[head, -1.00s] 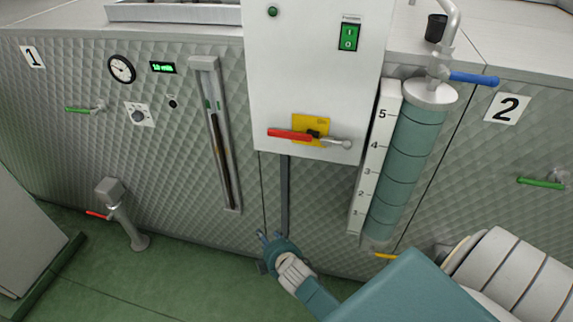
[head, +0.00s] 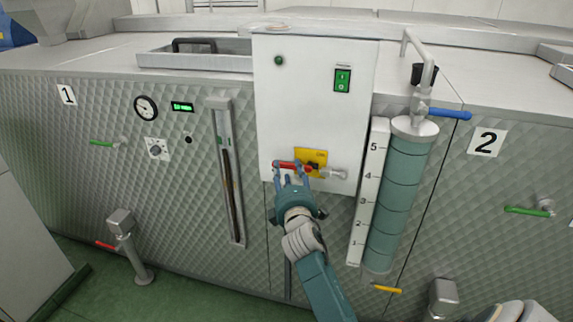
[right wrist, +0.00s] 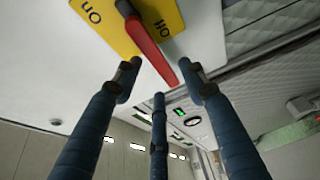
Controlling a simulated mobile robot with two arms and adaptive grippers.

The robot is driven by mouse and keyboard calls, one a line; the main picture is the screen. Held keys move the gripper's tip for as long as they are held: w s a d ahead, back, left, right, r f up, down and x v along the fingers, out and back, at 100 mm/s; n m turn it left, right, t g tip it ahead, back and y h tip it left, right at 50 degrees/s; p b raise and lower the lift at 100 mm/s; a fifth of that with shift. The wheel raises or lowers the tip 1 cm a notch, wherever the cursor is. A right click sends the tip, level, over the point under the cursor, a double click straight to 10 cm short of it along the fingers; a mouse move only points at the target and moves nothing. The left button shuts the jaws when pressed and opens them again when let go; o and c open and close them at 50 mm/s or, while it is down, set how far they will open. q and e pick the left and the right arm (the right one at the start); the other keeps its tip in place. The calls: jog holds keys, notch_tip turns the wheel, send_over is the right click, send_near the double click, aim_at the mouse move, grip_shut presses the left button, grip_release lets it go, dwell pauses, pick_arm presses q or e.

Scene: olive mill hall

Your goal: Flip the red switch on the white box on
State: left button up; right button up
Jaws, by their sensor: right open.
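The white box (head: 315,115) is on the front of the quilted metal machine. On its lower part is a yellow plate (head: 318,156) with the red switch (head: 284,164), a lever whose handle points left. In the right wrist view the red lever (right wrist: 150,47) crosses the plate (right wrist: 108,22), beside the word "Off"; "On" is on the other side. My right gripper (head: 291,178) is open just below and in front of the lever. In the right wrist view the lever's end appears between the spread fingertips (right wrist: 162,82); I cannot tell if they touch. My left gripper is out of view.
A silver padlock-like metal piece (head: 335,174) is right of the lever. A green rocker switch (head: 342,80) is higher on the box. A teal cylinder (head: 397,190) with a blue-handled tap (head: 450,113) stands to the right; a narrow sight gauge (head: 229,175) is left.

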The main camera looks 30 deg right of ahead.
jog(key=shift+x, duration=1.5)
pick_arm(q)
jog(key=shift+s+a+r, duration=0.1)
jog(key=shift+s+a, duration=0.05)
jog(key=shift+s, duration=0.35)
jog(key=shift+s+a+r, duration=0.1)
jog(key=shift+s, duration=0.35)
pick_arm(e)
jog(key=shift+s, duration=0.1)
jog(key=shift+c, duration=0.3)
jog(key=c, duration=0.9)
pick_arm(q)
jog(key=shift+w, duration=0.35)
pick_arm(e)
grip_shut()
